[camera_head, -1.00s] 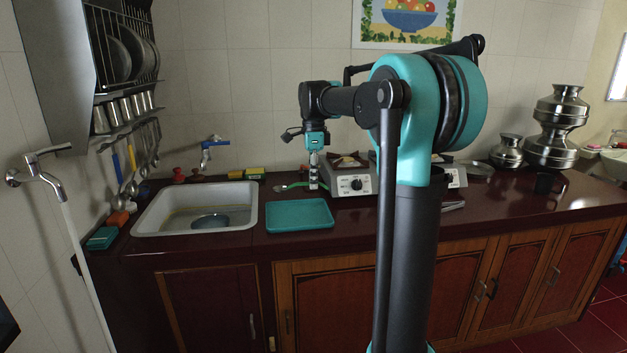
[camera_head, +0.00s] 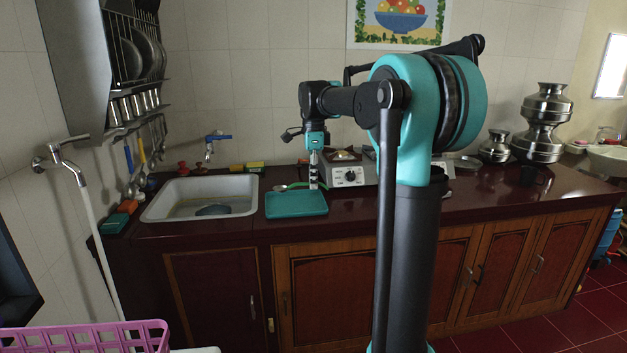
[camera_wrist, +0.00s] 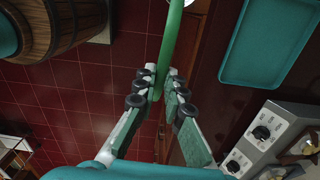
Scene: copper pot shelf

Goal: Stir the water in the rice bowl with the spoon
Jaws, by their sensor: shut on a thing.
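My gripper (camera_head: 313,184) hangs over the counter near the teal tray (camera_head: 297,204). In the wrist view my gripper (camera_wrist: 160,92) is shut on a green spoon handle (camera_wrist: 172,48) that runs up out of the picture. In the head view the spoon (camera_head: 294,186) extends left from the fingers. Its far end is hard to make out. A dark round shape (camera_head: 212,210) shows in the white sink (camera_head: 160,213); I cannot tell if it is a bowl. I cannot identify the rice bowl or its water in either view.
A stove (camera_head: 344,175) stands just right of my gripper. Metal pots (camera_head: 541,135) stand at the counter's right end. A faucet (camera_head: 209,150) is behind the sink. A pink basket (camera_head: 95,340) is low at the left front. A wooden barrel (camera_wrist: 52,28) shows in the wrist view.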

